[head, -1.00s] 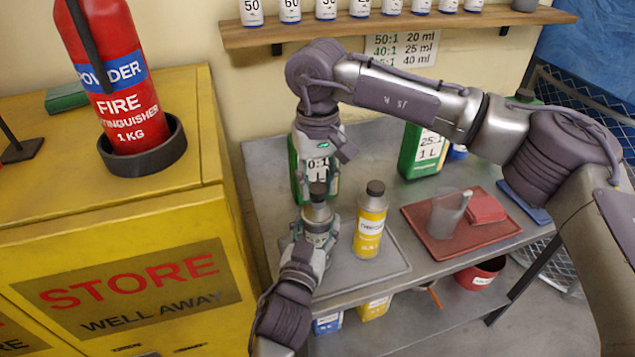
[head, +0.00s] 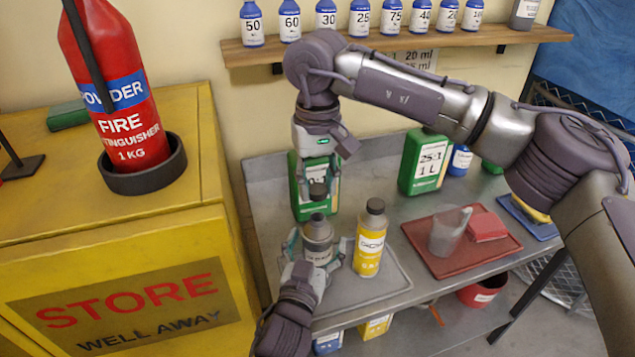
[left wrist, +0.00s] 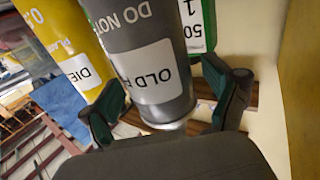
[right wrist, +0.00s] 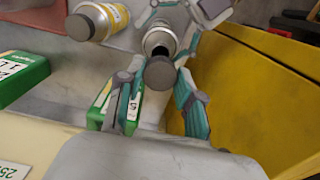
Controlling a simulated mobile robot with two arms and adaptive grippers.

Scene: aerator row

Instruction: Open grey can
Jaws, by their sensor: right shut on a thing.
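The grey can (head: 318,238) stands upright on the grey tray at the front left of the bench; its label also shows in the left wrist view (left wrist: 150,70). Its dark cap (head: 318,191) is off, a little above the open neck. My right gripper (head: 318,183) is shut on the cap; the cap also shows in the right wrist view (right wrist: 159,73), beside the open neck. My left gripper (head: 318,250) is open, with one finger on each side of the grey can and small gaps between.
A yellow can (head: 369,243) stands close to the right of the grey can. A green jug (head: 301,205) is just behind. A red tray (head: 440,262) with a clear beaker (head: 446,235) lies to the right. A yellow cabinet (head: 150,235) stands to the left.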

